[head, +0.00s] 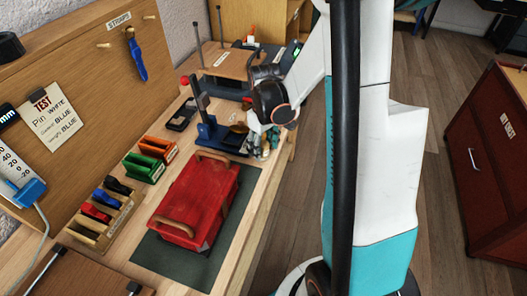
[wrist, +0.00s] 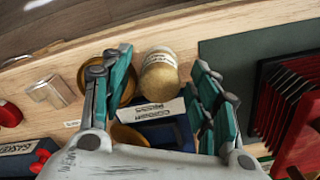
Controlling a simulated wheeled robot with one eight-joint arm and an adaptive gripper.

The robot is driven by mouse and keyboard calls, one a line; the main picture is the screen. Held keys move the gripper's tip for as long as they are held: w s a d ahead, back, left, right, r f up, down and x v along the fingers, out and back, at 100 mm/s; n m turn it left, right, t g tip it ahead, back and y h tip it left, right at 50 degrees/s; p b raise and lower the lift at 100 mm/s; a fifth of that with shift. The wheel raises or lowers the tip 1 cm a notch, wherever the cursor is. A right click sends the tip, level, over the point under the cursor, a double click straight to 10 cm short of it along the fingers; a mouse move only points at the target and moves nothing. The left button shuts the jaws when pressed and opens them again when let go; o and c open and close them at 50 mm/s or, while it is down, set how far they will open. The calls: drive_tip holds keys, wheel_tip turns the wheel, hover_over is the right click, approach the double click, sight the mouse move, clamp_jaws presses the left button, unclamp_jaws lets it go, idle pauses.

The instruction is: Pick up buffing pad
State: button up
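My gripper (wrist: 161,62) is open, its two teal fingers spread apart and nothing held between them. A small jar (wrist: 158,75) with a pale lid and tan contents shows between the fingertips in the wrist view. A round tan dish or pad (wrist: 128,90) lies partly behind the left finger. Another tan rounded piece (wrist: 127,134) shows lower, beside a blue stand with a white label. I cannot tell for certain which is the buffing pad. In the head view my gripper (head: 268,140) is low over the bench's right edge, beside the blue stand (head: 222,138).
A red case (head: 202,195) with wooden handles sits on a dark green mat (head: 150,252). Green and orange racks (head: 148,165) stand left of it. A metal piece (wrist: 52,91) and a red object (wrist: 9,113) lie left in the wrist view. Floor lies beyond the bench edge.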

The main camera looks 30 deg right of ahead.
sight(264, 143)
drive_tip(key=c, duration=0.9)
drive_tip(key=shift+c, duration=0.2)
drive_tip(key=shift+r, duration=0.1)
wheel_tip(264, 143, up, 20)
drive_tip(key=p, duration=0.7)
drive_tip(key=shift+o, duration=0.9)
drive_tip(key=shift+c, duration=1)
